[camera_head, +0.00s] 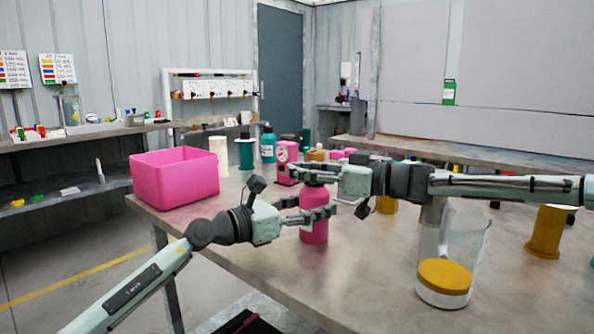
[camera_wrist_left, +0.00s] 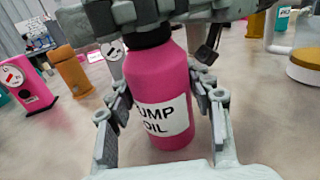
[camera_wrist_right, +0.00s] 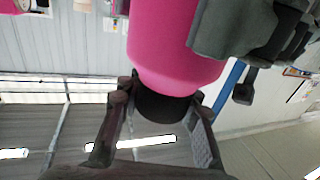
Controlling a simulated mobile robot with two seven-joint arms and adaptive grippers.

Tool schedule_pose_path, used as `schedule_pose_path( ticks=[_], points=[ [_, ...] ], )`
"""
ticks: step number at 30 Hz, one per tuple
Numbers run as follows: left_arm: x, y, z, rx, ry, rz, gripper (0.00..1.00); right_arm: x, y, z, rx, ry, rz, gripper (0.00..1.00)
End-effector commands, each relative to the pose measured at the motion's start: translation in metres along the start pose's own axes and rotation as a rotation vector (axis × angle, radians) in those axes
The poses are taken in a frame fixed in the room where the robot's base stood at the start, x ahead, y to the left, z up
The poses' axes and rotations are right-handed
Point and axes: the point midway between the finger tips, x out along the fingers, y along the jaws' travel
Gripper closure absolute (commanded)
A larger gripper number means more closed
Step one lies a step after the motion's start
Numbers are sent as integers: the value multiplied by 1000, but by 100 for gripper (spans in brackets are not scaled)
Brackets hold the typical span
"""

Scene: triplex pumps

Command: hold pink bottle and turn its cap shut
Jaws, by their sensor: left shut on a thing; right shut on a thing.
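The pink bottle (camera_head: 314,228) stands upright on the table near its front edge. In the left wrist view the bottle (camera_wrist_left: 161,82) shows a white label reading "PUMP OIL". My left gripper (camera_head: 312,214) is shut around the bottle's body, with its fingers (camera_wrist_left: 161,118) on both sides. The black cap (camera_wrist_right: 166,105) sits at the bottle's neck and shows in the right wrist view. My right gripper (camera_wrist_right: 160,110) is shut on the cap, one finger on each side. In the head view my right gripper (camera_head: 317,176) hides the cap.
A pink bin (camera_head: 174,180) stands at the table's left end. A clear glass jar (camera_head: 428,270) with a yellow disc is at the right, near the front. Pink, teal and yellow items stand behind the bottle. The table (camera_head: 370,270) is clear between bottle and jar.

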Motion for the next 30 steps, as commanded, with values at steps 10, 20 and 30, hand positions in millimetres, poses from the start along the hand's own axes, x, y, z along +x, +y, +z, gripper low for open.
schedule_pose_path(
  ticks=[10,20,30],
  points=[
    [0,0,0,0,0,0,82,0,1,0,-1,0,1,45],
    [0,0,0,0,0,0,82,0,0,-11,-2,1,0,45],
    [0,0,0,0,0,0,82,0,0,-74,-4,1,0,45]
  ],
)
